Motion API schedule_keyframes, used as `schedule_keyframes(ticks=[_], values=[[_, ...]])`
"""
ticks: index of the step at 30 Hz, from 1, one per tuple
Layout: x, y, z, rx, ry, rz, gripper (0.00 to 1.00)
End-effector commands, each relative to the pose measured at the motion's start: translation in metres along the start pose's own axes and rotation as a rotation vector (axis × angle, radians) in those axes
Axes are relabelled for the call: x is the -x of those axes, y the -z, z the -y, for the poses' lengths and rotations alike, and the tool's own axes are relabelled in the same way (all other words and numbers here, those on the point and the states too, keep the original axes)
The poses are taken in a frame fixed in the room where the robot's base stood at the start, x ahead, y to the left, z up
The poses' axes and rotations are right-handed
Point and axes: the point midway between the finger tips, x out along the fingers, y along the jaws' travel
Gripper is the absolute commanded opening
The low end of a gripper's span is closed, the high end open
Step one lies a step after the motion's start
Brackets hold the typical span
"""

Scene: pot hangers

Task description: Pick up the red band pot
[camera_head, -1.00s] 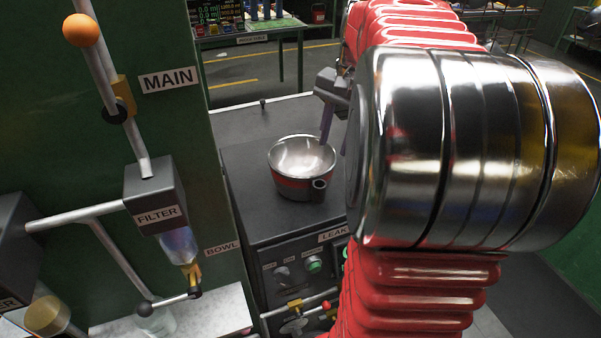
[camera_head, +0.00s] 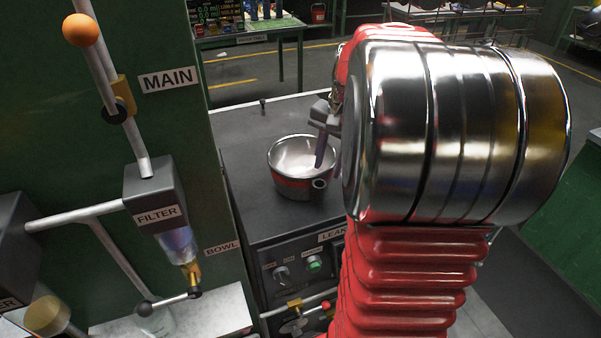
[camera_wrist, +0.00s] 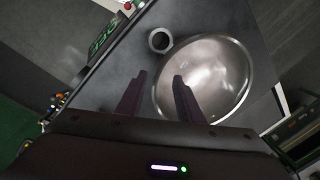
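The red band pot (camera_head: 291,183) stands upright on a dark grey cabinet top. It is a shiny metal bowl with a red band and a short hollow handle (camera_head: 319,185) at its front right. My gripper (camera_head: 327,168) is just above the pot's right rim in the head view, partly hidden by my arm. In the wrist view my gripper (camera_wrist: 160,78) shows two dark fingers spread apart with nothing held between them. The pot (camera_wrist: 215,75) lies beyond them, with the right finger overlapping its lower left rim. The handle opening (camera_wrist: 160,40) appears above the gap between the fingertips.
The cabinet top (camera_head: 245,130) is clear behind the pot. A green wall panel with a filter unit (camera_head: 155,190) and pipes stands at left. Control knobs and a green button (camera_head: 314,263) are on the cabinet's front. A table (camera_head: 240,32) stands farther back.

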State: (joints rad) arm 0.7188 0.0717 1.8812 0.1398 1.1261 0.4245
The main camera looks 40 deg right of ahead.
Motion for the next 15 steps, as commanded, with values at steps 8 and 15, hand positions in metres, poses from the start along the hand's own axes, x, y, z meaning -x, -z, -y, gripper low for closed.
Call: schedule_keyframes(ticks=[8, 15], values=[[-0.036, -0.001, -0.001, 0.000, -0.001, 0.003, 0.33], [-0.041, 0.000, -0.001, 0.000, 0.000, 0.000, 0.33]])
